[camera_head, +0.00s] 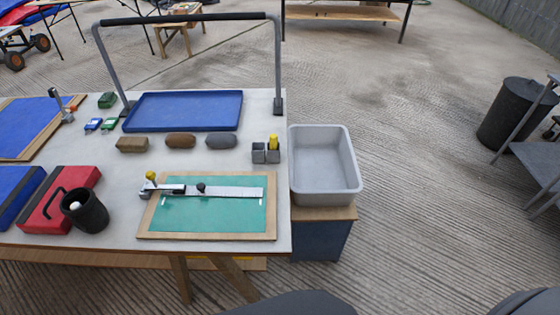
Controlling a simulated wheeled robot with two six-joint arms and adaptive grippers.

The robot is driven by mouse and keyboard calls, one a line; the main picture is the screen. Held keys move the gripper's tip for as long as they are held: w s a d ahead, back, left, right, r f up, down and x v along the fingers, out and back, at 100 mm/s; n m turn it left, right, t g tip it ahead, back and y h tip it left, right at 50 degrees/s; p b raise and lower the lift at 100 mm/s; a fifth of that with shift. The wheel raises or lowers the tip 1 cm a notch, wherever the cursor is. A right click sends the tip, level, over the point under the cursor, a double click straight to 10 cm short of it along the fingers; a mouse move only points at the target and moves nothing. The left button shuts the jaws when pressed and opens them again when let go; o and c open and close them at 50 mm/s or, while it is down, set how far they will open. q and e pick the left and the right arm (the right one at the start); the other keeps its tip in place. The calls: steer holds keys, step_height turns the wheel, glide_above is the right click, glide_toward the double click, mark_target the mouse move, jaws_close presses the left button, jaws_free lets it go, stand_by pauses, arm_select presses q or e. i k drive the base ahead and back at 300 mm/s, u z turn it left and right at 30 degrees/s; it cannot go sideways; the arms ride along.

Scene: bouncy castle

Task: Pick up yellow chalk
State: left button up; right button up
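A small upright yellow piece (273,141), which looks like the yellow chalk, stands in one of two small grey square holders (259,153) near the table's right edge. Its lower part is hidden by the holder. A second yellow thing, a round knob (151,175), sits at the left end of a metal bar on a green board. Neither of my grippers shows in the head view.
A grey open bin (322,187) stands right of the table, close to the holders. A blue tray (184,111) lies under a tall metal frame (278,60). Three brownish-grey blocks are left of the holders. A black cup (88,218) stands at front left.

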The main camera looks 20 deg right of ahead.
mark_target(272, 138)
steer(key=k, duration=0.15)
steer(key=z, duration=2.35)
steer(key=i, duration=2.6)
steer(key=u, duration=2.9)
steer(key=i, duration=0.5)
steer(key=u, duration=0.05)
